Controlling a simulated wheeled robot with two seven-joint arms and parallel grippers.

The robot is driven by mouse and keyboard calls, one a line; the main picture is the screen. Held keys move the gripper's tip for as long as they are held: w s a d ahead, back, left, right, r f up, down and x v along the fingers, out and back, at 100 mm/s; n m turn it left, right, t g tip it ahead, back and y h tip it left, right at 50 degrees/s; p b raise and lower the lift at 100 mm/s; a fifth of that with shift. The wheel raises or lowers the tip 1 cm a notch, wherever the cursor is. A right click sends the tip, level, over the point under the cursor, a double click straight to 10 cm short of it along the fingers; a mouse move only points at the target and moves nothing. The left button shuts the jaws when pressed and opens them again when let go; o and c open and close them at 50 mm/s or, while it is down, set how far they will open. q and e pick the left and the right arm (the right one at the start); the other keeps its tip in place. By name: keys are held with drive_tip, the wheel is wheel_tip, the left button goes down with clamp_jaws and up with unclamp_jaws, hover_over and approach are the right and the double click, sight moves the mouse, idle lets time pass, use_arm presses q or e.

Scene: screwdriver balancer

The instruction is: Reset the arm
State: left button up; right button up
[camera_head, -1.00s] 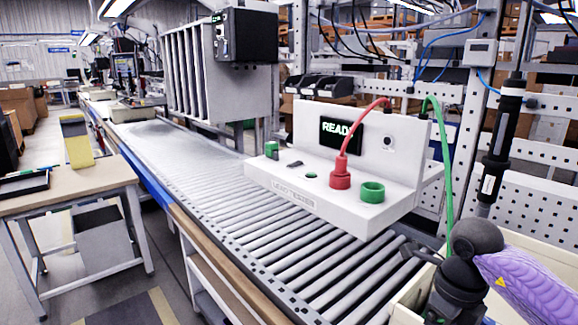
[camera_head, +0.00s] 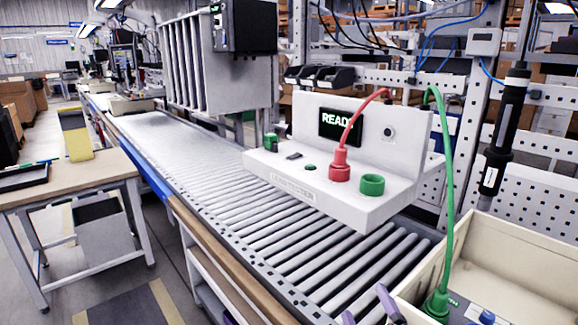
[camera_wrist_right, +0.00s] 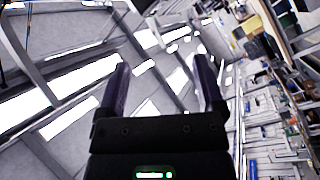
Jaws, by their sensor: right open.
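My right gripper (camera_head: 367,308) shows only as two purplish fingertips at the bottom edge of the head view, in front of the roller conveyor and left of the beige bin (camera_head: 520,245). In the right wrist view my right gripper (camera_wrist_right: 163,82) has its two dark fingers spread apart with nothing between them. The rest of the right arm is out of the head view. My left gripper is not in view.
A white tester (camera_head: 405,150) reading "READY" stands over the roller conveyor (camera_head: 270,235), with a red plug (camera_head: 340,165) seated in it. A green plug (camera_head: 437,303) on a green cable lies in the bin. A black screwdriver (camera_head: 503,130) hangs at the right.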

drive_tip(key=s+d+f+m+g+h, duration=0.4)
drive_tip(key=s+f+m+g, duration=0.3)
drive_tip(key=f, duration=0.3)
drive_tip(key=s+f+m+g+y, duration=0.1)
drive_tip(key=s+f+g, duration=0.3)
drive_tip(key=s, duration=0.3)
drive_tip(key=s+f+m+g+y, duration=0.1)
drive_tip(key=s+f+m+g, duration=0.15)
drive_tip(key=s+g, duration=0.4)
drive_tip(key=s+f, duration=0.3)
drive_tip(key=f, duration=0.7)
drive_tip(key=s+f, duration=0.3)
drive_tip(key=f, duration=0.8)
drive_tip(key=s+d+f+n, duration=0.1)
drive_tip(key=s+d+f, duration=0.1)
drive_tip(key=s+f, duration=0.6)
drive_tip(key=s+g, duration=0.1)
drive_tip(key=s, duration=0.3)
drive_tip(key=shift+d+f+h, duration=0.15)
drive_tip(key=shift+d+h, duration=0.25)
